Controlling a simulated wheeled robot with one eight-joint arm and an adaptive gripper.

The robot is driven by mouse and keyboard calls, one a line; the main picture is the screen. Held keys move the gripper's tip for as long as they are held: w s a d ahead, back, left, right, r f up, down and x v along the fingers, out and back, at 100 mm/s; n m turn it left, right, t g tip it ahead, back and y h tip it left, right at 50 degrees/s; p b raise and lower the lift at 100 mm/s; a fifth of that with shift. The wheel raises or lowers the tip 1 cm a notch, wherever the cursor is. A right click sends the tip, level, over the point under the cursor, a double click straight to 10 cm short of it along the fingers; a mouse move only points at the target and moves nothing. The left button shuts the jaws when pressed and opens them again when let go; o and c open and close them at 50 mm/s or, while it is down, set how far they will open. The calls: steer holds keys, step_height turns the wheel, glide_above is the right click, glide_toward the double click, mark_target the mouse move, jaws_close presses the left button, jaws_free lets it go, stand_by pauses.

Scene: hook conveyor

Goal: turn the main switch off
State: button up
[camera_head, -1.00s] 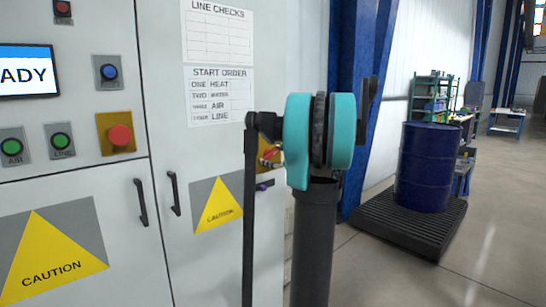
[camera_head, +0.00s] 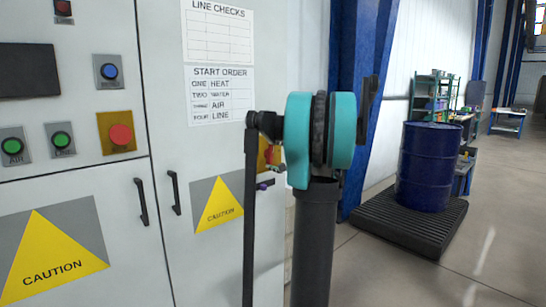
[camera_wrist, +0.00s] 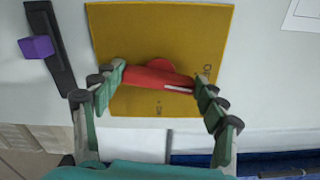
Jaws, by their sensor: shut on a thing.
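The main switch is a red handle (camera_wrist: 160,78) on a yellow plate (camera_wrist: 130,35). In the wrist view the handle lies roughly level, and its white stripe points right, towards a small dark mark on the plate. My gripper (camera_wrist: 160,85) is shut on the handle, with one finger at each end. In the head view my arm hides most of the switch; only a bit of red (camera_head: 269,154) shows beside it.
A purple knob on a black strip (camera_wrist: 37,47) sits left of the plate in the wrist view. The cabinet holds a dark screen (camera_head: 28,71), a red stop button (camera_head: 121,135) and door handles (camera_head: 141,201). A blue drum (camera_head: 426,167) stands on a black pallet (camera_head: 405,222) at right.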

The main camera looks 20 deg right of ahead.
steer(key=shift+f+n, duration=0.1)
steer(key=shift+n, duration=1.1)
steer(key=o, duration=1.2)
steer(key=shift+c, duration=0.2)
steer(key=shift+s, duration=0.1)
steer(key=v, duration=1.2)
